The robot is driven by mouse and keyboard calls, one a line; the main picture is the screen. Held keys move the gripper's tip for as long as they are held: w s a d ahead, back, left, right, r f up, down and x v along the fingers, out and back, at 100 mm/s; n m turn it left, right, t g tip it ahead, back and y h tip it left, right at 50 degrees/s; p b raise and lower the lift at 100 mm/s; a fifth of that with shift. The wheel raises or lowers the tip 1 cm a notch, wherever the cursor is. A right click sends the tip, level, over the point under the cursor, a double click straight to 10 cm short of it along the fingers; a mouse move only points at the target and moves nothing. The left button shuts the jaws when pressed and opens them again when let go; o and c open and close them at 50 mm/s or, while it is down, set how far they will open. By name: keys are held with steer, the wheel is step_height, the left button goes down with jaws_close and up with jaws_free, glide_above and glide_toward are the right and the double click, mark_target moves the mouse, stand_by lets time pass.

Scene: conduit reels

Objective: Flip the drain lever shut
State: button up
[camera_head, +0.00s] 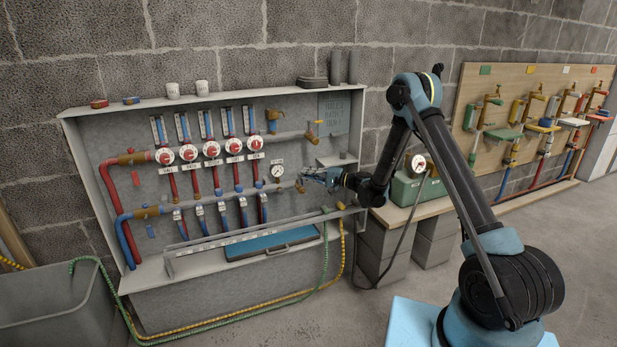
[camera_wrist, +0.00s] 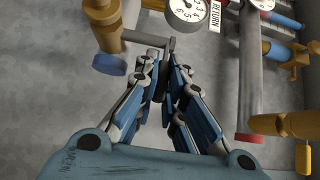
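The drain lever (camera_wrist: 149,40) is a dark grey bar. It reaches right from a brass valve (camera_wrist: 106,38) with a blue round end, at the upper left of the wrist view. A dark handle part (camera_wrist: 163,82) runs from its right end down between my fingertips. My gripper (camera_wrist: 164,72) is closed in around this part, with a finger on each side; the exact contact is partly hidden by the fingers. In the head view my gripper (camera_head: 311,178) is at the right end of the lower manifold, where it hides most of the lever. The brass valve (camera_head: 299,187) shows just left of it.
A round gauge (camera_head: 277,171) sits just above and left of my gripper. A grey pipe (camera_wrist: 251,75) with a red end and another brass fitting (camera_wrist: 285,124) lie close on the right in the wrist view. A blue tray (camera_head: 270,244) and green and yellow hoses lie below.

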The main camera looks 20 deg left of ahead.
steer(key=o, duration=0.4)
steer(key=shift+o, duration=0.2)
steer(key=d, duration=1.2)
steer(key=shift+d, duration=0.1)
